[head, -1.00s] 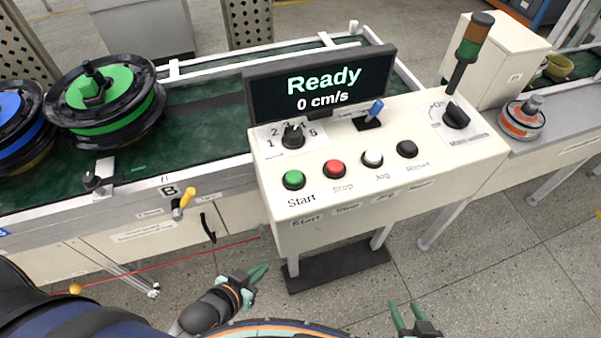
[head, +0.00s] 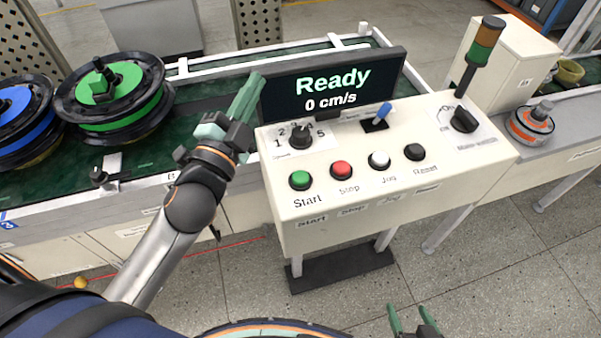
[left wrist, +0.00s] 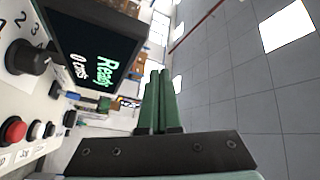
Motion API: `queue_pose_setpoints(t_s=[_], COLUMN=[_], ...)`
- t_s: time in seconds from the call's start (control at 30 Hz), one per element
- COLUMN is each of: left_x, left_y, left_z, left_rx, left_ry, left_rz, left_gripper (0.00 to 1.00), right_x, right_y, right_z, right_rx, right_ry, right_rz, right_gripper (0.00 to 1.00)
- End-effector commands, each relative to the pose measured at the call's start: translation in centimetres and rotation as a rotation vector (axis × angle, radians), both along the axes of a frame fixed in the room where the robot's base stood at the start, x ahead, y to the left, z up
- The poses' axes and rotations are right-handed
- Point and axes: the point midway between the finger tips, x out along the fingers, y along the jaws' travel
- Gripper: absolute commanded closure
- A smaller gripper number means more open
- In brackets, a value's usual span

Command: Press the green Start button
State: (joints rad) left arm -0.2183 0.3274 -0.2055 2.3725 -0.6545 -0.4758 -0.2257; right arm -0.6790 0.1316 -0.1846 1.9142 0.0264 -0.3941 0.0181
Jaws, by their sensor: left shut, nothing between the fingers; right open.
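The green Start button (head: 300,180) is at the left end of the button row on the white control panel (head: 330,225). My left gripper (head: 248,98) is shut and empty, raised above and to the left of the button, beside the left edge of the display. It does not touch the button. In the left wrist view its closed green fingers (left wrist: 158,100) point past the display, and the Start button is out of that view. My right gripper (head: 413,318) is open and empty at the bottom edge of the head view, low in front of the panel.
The display (head: 333,86) reads "Ready" and "0 cm/s". A red Stop button (head: 341,171), a white Jog button (head: 379,160), a black Reset button (head: 414,152) and a rotary knob (head: 300,137) are close by. Wheel hubs (head: 113,97) lie on the conveyor at left.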

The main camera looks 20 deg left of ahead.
Motion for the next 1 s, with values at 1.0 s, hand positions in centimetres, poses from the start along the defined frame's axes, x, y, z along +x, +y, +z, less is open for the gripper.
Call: queue_pose_setpoints(t_s=[1.0], left_x=[-3.8], left_y=[-8.3], left_z=[-2.9], left_rx=[-2.753], left_ry=[1.156], left_rz=[0.956], left_gripper=[1.0], right_x=[0.0], right_y=[0.0], right_z=[0.0], right_rx=[-0.001], right_ry=[0.0], right_rz=[-0.001], right_gripper=[0.21])
